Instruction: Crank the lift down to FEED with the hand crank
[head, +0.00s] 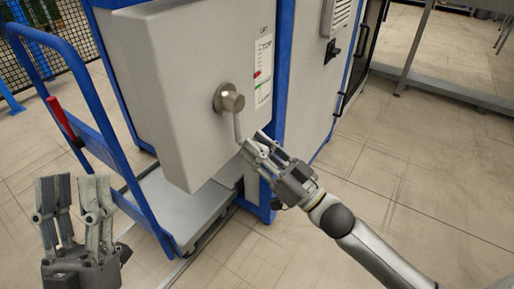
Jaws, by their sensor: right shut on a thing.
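The hand crank (230,99) is on the front of the grey lift box (165,85). It has a round metal hub, and its thin arm hangs down from the hub. My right gripper (258,148) is shut at the lower end of the crank arm, on the crank's grip, which the fingers mostly hide. A white scale (263,72) marked LIFT and TOP is right of the crank, with a red mark and a green mark below it. The FEED lettering is not readable. My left gripper (76,192) is open and empty at the lower left, away from the box.
A blue-framed cart (88,92) with a grey platform (185,207) stands left of and below the box. A grey cabinet (310,75) with a black switch (331,51) stands to the right. The tiled floor (420,170) at right is clear.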

